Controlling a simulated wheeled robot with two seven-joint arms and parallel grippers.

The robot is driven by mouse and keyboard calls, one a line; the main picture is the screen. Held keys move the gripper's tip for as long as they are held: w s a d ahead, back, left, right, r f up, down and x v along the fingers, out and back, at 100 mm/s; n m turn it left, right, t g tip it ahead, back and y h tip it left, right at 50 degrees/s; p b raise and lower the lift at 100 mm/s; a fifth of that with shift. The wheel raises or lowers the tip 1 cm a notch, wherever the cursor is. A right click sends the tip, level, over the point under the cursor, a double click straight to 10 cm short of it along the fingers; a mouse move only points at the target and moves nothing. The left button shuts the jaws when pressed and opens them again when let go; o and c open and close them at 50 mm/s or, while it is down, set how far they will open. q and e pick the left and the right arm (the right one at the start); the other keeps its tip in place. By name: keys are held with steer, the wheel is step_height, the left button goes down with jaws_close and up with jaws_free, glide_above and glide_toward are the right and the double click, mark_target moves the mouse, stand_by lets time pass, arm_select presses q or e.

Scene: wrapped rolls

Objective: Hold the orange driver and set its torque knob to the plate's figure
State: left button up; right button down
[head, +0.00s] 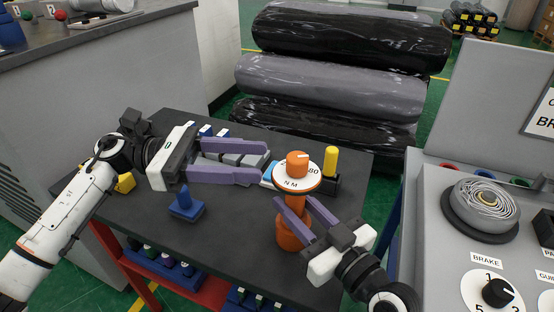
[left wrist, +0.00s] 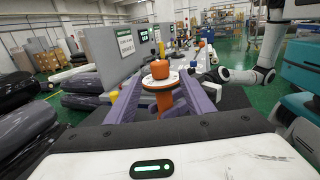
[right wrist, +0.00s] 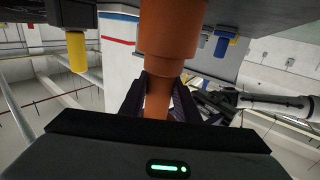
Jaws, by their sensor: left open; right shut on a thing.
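The orange driver (head: 289,236) stands upright at the table's right side, with a white dial disc (head: 288,184) and an orange torque knob (head: 297,159) on top. The disc's lettering includes "N M"; its set figure is too small to tell. My right gripper (head: 296,205) is shut on the driver's body below the disc. The right wrist view shows the orange body (right wrist: 170,35) between its jaws. My left gripper (head: 262,162) is open, its purple fingers pointing at the knob from the left. The left wrist view shows the knob (left wrist: 160,69) ahead between its fingers.
A yellow-handled tool (head: 331,160) stands close behind the driver. A blue piece (head: 185,205) and grey blocks sit on the dark table (head: 240,240). A grey console with a brake dial (head: 490,292) is at right. Wrapped rolls (head: 330,85) lie behind.

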arm_select(q)
steer(key=shift+a, duration=1.65)
arm_select(e)
steer(key=c, duration=1.3)
jaws_free()
steer(key=shift+o, duration=0.2)
